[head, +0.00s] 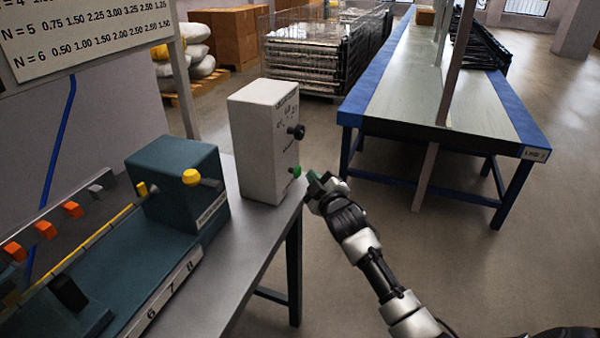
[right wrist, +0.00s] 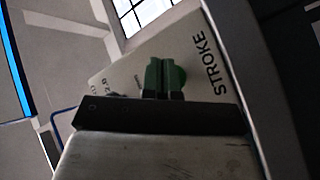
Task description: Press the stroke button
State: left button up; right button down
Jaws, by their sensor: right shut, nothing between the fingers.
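The white control box (head: 262,145) stands upright at the right end of the grey bench. A round green button (head: 296,171) sticks out low on its right-hand face, below a black knob (head: 297,131). My right gripper (head: 312,180) is shut and empty, its green-tipped fingers just right of the green button and pointing at it. My left gripper is not in view.
A teal machine (head: 180,190) with a yellow knob (head: 191,177) stands left of the box on the grey bench (head: 245,250). A blue-edged conveyor table (head: 430,100) stands behind my right arm.

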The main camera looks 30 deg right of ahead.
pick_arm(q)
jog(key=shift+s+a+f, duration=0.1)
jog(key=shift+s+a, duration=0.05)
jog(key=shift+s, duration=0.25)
pick_arm(e)
jog(key=shift+w+a, duration=0.25)
